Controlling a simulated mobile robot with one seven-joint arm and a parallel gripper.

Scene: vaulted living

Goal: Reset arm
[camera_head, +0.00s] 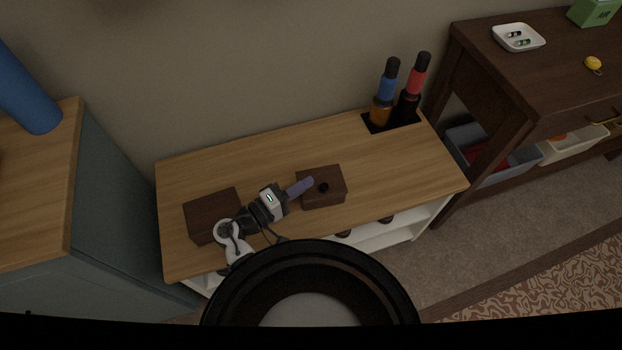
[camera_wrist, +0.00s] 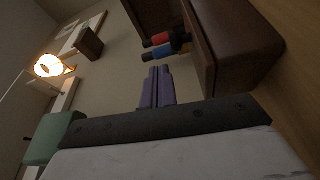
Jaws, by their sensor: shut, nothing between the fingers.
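My gripper (camera_head: 308,182) is shut and empty, with its purple fingers pressed together. In the head view it is over the low wooden bench (camera_head: 400,150), its tips overlapping the left side of a dark brown block with a round hole (camera_head: 335,190). I cannot tell whether they touch. My arm reaches in from the bottom and hides part of the bench. In the wrist view the fingers (camera_wrist: 158,72) point toward the wall, with a brown block (camera_wrist: 235,40) close on the right.
Another dark brown block (camera_head: 208,214) lies left of my arm. Bottles with blue (camera_head: 385,92) and red (camera_head: 413,86) bands stand on a dark mat at the bench's back right. A grey-blue cabinet (camera_head: 110,215) stands left; a dark table (camera_head: 490,62) stands right.

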